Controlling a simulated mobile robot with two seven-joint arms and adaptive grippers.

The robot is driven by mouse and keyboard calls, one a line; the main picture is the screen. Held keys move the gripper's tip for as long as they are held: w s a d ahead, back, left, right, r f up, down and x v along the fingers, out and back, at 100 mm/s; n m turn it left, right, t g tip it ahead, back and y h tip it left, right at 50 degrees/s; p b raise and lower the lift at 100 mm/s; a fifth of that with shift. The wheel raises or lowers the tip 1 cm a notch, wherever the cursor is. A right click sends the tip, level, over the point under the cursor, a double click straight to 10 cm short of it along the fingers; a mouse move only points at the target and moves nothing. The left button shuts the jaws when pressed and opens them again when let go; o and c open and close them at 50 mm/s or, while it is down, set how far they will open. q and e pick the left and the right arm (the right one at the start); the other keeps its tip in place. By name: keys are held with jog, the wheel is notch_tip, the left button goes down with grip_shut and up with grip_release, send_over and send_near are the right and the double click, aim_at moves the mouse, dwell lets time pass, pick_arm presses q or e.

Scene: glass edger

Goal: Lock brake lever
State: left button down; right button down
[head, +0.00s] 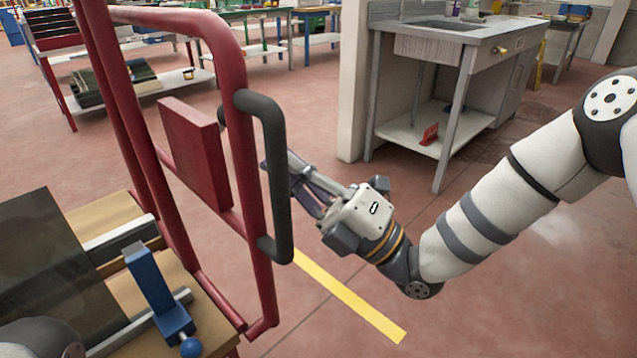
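A red tubular cart frame (245,170) stands at the left, with a black curved handle (275,170) on its right post. A red flat plate (195,150) sits inside the frame. A blue lever-like part (155,290) with a round blue knob (191,347) is on the cart's wooden deck. No part is clearly marked as the brake lever. My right gripper (285,170) reaches in from the right beside the black handle. Its fingertips are partly hidden behind the handle, so its opening and any contact are unclear. My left gripper is not visible.
A dark panel (45,270) lies on the cart's wooden deck (100,212). A grey sink bench (450,40) and a pale wall end (352,80) stand behind my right arm. Yellow tape (350,300) marks the floor, which is clear at the lower right.

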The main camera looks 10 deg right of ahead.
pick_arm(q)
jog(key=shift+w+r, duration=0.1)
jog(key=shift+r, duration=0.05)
pick_arm(e)
jog(key=shift+x, duration=2.3)
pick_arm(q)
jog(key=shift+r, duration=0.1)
pick_arm(e)
jog(key=shift+r, duration=0.1)
